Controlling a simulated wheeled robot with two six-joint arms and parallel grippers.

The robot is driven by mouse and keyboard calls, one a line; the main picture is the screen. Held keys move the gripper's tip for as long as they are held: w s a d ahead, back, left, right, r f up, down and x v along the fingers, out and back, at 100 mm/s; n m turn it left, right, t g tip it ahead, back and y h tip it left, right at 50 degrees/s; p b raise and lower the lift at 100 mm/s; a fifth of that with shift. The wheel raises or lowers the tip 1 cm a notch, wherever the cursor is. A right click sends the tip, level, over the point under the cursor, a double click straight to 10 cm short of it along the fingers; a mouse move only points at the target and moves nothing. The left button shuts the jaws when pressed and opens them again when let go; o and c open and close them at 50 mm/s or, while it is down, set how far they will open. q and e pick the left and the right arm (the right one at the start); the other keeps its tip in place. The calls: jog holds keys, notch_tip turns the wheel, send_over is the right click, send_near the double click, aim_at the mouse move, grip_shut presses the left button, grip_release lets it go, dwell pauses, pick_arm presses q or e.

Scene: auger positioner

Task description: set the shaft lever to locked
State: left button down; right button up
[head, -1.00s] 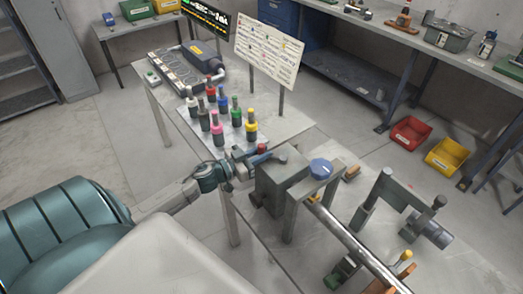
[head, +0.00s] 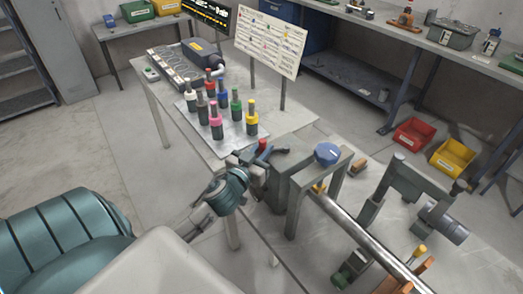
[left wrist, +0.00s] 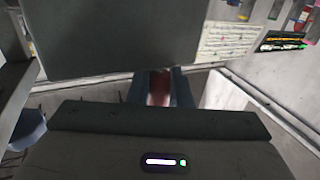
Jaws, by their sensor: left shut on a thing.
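The shaft lever shows its red knob (head: 262,145) at the left end of the grey housing (head: 290,180) in the head view. My left gripper (head: 261,158) is at this red knob, its blue fingers close around it. In the left wrist view a red piece (left wrist: 160,88), which looks like the lever's knob, sits between the two blue fingers. The gripper is shut on it. The lever's lower part is hidden behind the gripper and housing, and its set position cannot be read. My right gripper is not in view.
A blue knob (head: 327,153) tops the frame beside the housing, and a long metal shaft (head: 360,237) runs toward the lower right. Several coloured bottles (head: 216,121) stand close behind the gripper. A sign board (head: 270,43) stands behind them.

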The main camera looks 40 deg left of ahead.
pick_arm(q)
jog(key=shift+s+d+f+n+y+b, duration=0.15)
jog(key=shift+d+n+y+b, duration=0.15)
jog(key=shift+n+y, duration=0.25)
jog(key=shift+s+d+n+y+b, duration=0.1)
jog(key=shift+d+n+y+b, duration=0.2)
jog(key=shift+y, duration=0.35)
jog(key=n+y+b, duration=0.1)
jog(key=g+y+b, duration=0.1)
jog(key=shift+s+d+n+y, duration=0.2)
jog(key=shift+d+n+y, duration=0.1)
jog(key=shift+n+y, duration=0.1)
jog(key=shift+s+d+n+g+y+b, duration=0.1)
jog(key=shift+d+n+g+y+b, duration=0.1)
jog(key=shift+n+g+y+b, duration=0.25)
jog(key=shift+d+r+y, duration=0.15)
jog(key=shift+r+y, duration=0.05)
jog(key=shift+y, duration=0.15)
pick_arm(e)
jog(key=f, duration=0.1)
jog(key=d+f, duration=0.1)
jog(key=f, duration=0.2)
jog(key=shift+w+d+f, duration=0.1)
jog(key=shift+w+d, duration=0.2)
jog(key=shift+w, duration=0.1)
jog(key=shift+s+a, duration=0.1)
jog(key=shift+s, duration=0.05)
